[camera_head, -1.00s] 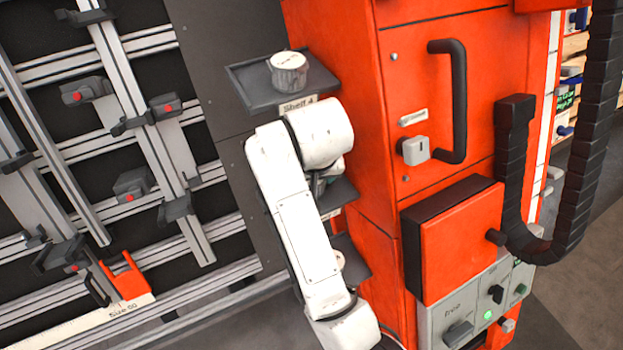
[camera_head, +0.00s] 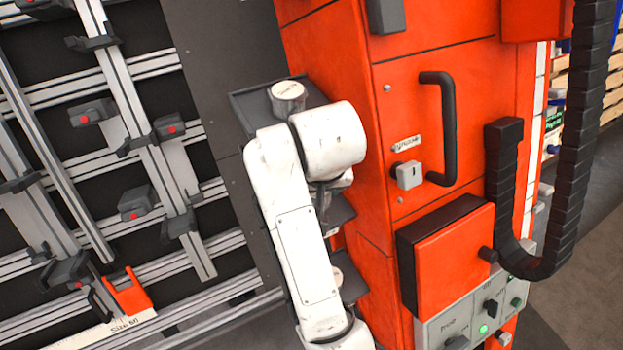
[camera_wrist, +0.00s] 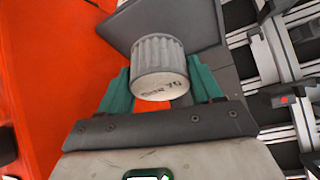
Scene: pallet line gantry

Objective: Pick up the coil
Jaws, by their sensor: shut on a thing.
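In the wrist view, a light grey ribbed coil (camera_wrist: 158,58) with a size marking that seems to read "Size 70" sits between the teal fingers of my gripper (camera_wrist: 160,82). The gripper is shut on it. A dark grey shelf plate (camera_wrist: 205,22) lies behind the coil; I cannot tell whether they touch. In the head view, my white arm hides most of the gripper and the held coil. Another coil (camera_head: 288,92) stands on the top shelf (camera_head: 250,108), just behind my arm.
An orange cabinet (camera_head: 420,60) with a black handle (camera_head: 450,130) stands right of my arm. A rack of metal rails (camera_head: 150,130) is at the left.

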